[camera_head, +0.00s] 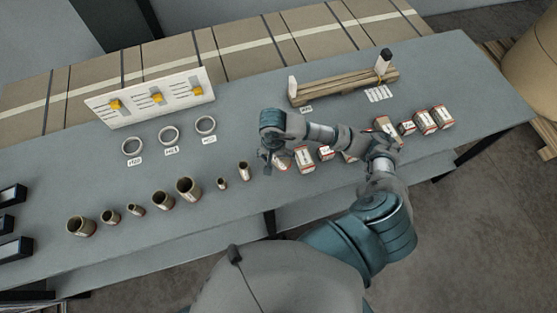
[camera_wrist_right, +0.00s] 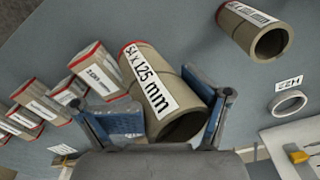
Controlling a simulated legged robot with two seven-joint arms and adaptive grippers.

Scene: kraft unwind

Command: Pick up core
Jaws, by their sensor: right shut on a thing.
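My right gripper (camera_head: 268,155) is over the middle of the grey table. In the right wrist view its two blue-padded fingers (camera_wrist_right: 166,112) stand on either side of a brown cardboard core (camera_wrist_right: 138,62) and are shut on it. This core has a red rim and a white label reading 54 x 125 mm. In the head view it is mostly hidden by the gripper. I cannot tell whether it is off the table. My left gripper is not in view.
Several labelled cores, such as one (camera_head: 188,189), stand in a row to the left. Rings (camera_head: 169,135), a white board (camera_head: 150,97) and a wooden beam (camera_head: 340,88) are behind.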

